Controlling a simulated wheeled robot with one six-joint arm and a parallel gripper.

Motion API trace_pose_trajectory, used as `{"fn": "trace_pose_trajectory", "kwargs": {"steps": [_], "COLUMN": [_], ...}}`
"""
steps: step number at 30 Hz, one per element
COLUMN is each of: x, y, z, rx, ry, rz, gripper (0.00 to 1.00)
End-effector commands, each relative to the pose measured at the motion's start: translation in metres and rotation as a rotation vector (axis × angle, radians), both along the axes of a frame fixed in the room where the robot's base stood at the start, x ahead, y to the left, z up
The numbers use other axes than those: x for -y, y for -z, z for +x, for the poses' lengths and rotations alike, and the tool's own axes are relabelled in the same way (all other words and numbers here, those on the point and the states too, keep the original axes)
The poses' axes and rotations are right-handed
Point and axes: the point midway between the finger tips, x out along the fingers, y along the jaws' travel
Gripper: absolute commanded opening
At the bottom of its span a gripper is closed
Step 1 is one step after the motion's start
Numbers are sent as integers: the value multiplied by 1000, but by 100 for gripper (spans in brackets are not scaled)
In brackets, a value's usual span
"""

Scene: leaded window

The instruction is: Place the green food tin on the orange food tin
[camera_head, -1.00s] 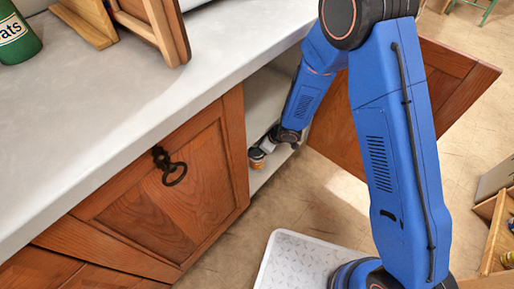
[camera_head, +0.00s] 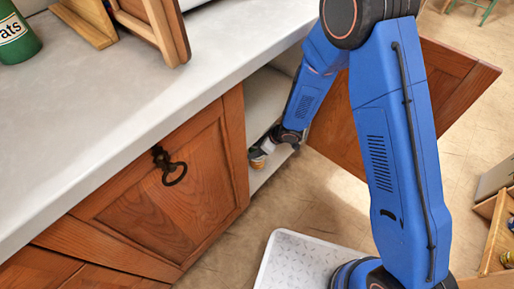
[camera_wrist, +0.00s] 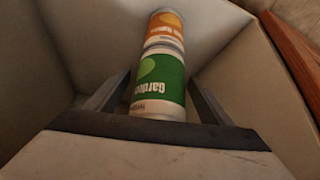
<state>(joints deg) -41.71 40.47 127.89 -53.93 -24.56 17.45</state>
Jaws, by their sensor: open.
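In the wrist view the green food tin (camera_wrist: 160,82) stands between the fingers of my gripper (camera_wrist: 159,77). The fingers are open, one on each side of the tin, with a narrow gap on the right. The orange food tin (camera_wrist: 164,28) is end to end with the green tin, in line beyond it. The label print is upside down in this view, so the green tin appears to sit on top of the orange one. In the head view my gripper (camera_head: 268,147) is inside the open cupboard, and the tins there are small and partly hidden.
Pale cupboard walls (camera_wrist: 60,60) enclose the tins closely. The cupboard's open wooden door (camera_head: 450,75) is right of my arm. A closed wooden door (camera_head: 165,210) is to the left, under the grey worktop (camera_head: 150,90). A green bottle (camera_head: 18,40) stands on the worktop.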

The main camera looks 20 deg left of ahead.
Motion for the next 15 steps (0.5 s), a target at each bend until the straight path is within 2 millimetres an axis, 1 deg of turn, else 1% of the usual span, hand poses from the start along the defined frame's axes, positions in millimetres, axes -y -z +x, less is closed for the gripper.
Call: {"fn": "trace_pose_trajectory", "kwargs": {"steps": [5, 15], "x": [13, 80], "y": [-21, -21], "z": [-1, -13], "rx": [1, -2], "ry": [2, 6], "rz": [2, 0], "gripper": [75, 75]}}
